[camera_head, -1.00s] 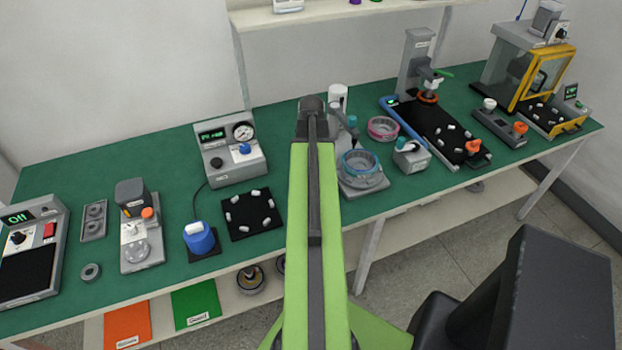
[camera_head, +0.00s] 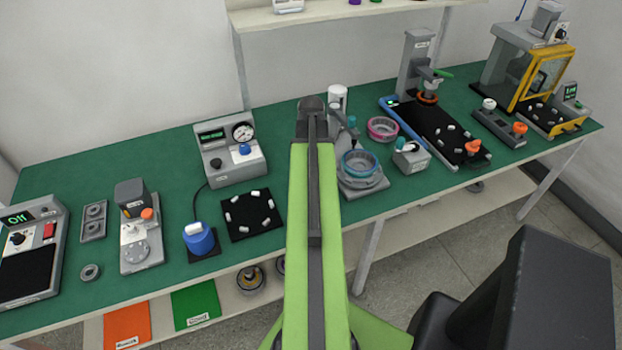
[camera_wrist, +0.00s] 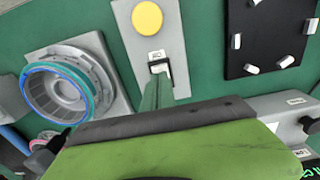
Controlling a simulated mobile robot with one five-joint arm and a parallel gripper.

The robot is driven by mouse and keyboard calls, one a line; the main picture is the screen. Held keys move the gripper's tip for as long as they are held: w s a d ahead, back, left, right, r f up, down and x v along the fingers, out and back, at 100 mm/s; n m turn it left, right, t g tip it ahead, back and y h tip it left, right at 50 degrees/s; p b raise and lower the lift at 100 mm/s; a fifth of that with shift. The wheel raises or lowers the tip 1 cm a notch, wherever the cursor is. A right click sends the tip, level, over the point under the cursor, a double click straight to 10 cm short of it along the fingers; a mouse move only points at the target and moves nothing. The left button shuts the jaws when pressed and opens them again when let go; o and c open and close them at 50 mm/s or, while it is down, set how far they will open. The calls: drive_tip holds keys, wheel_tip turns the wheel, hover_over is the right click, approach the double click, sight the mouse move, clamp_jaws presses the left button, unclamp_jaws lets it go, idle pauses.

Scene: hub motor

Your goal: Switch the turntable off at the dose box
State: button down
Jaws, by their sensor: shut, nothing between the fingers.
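In the wrist view the dose box is a grey panel (camera_wrist: 122,18) with a round yellow button (camera_wrist: 147,16) and a small labelled rocker switch (camera_wrist: 161,67). My gripper (camera_wrist: 158,82) is shut and empty, its narrow green tip over or against the switch; I cannot tell whether they touch. The switch is partly covered. The turntable (camera_wrist: 97,44) stands left of the box with a blue and teal ring (camera_wrist: 28,91) on it. In the head view the turntable (camera_head: 375,183) is right of my arm, which hides the dose box and my gripper.
A black mat (camera_wrist: 262,22) with several white pieces lies right of the box; it also shows in the head view (camera_head: 252,218). A grey gauge unit (camera_head: 232,172) stands behind it. A stand (camera_head: 410,65) and a pink ring (camera_head: 383,128) are beyond the turntable.

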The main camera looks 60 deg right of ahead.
drive_tip(key=shift+f+b, duration=1.35)
idle(0.9)
drive_tip(key=shift+r, duration=0.1)
wheel_tip(320, 180, up, 7)
drive_tip(key=p, duration=0.7)
